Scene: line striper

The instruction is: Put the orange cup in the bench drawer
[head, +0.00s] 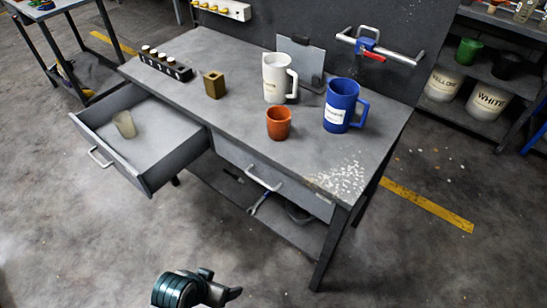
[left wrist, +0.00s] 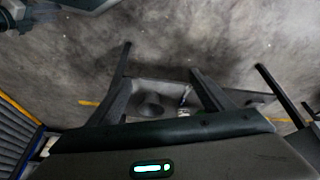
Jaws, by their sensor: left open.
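The orange cup (head: 278,123) stands upright near the front edge of the bench top, between a blue mug (head: 341,105) and the brass-coloured block. The right bench drawer (head: 275,180) is shut. My left gripper (head: 222,290) is open and empty at the bottom of the head view, low in front of the bench and well apart from the cup. My right gripper is not in view.
A white mug (head: 277,80) stands behind the orange cup. A brass-coloured block (head: 214,85) and a dark rack (head: 166,64) stand further left. The open drawer's front sticks out over the floor. The left wrist view shows floor and a low shelf (left wrist: 150,100).

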